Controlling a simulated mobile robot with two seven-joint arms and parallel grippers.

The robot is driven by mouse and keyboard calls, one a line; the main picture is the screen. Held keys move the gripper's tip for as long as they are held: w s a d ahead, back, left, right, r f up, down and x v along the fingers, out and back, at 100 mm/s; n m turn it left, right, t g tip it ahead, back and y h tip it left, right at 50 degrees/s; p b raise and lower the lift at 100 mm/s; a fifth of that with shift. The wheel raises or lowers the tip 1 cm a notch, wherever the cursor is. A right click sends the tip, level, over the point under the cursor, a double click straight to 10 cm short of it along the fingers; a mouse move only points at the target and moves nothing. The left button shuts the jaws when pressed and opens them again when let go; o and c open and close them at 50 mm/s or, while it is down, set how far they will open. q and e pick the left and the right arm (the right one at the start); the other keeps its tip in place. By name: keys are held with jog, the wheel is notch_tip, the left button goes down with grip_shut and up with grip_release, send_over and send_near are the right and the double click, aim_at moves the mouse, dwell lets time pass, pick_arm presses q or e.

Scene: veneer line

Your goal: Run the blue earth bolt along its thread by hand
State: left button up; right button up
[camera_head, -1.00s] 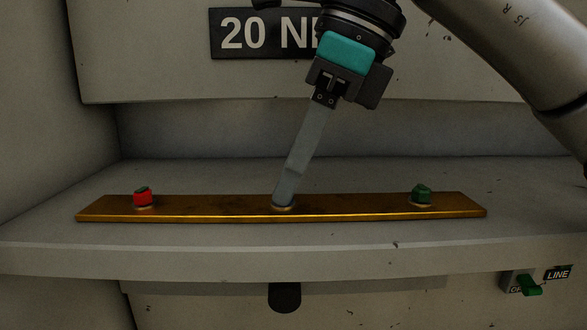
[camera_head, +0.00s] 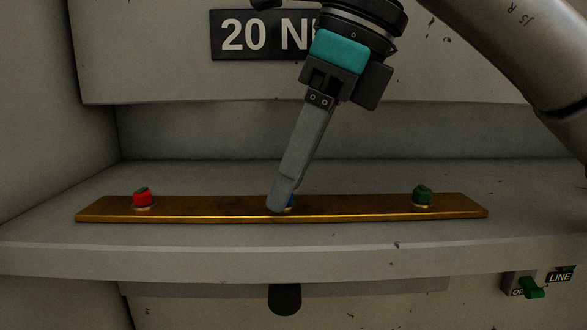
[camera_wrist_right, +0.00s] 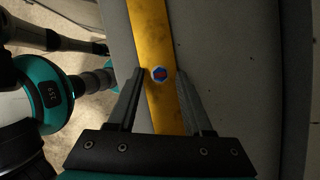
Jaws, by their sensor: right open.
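The blue earth bolt (camera_head: 291,201) stands in the middle of a brass bar and is mostly hidden behind a finger of my right gripper (camera_head: 281,208) in the head view. In the right wrist view the bolt (camera_wrist_right: 159,74) shows from above, blue with a reddish mark on its top. My right gripper's fingers (camera_wrist_right: 161,73) are open there, one on each side of the bolt, with a gap visible around its head. My left gripper is in neither view.
The brass bar (camera_head: 360,207) lies on a grey shelf (camera_head: 200,238). A red bolt (camera_head: 143,198) stands near its left end and a green bolt (camera_head: 422,196) near its right end.

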jog(key=shift+r, duration=0.1)
jog(key=p+v, duration=0.3)
jog(key=v, duration=1.2)
jog(key=shift+s+d, duration=0.1)
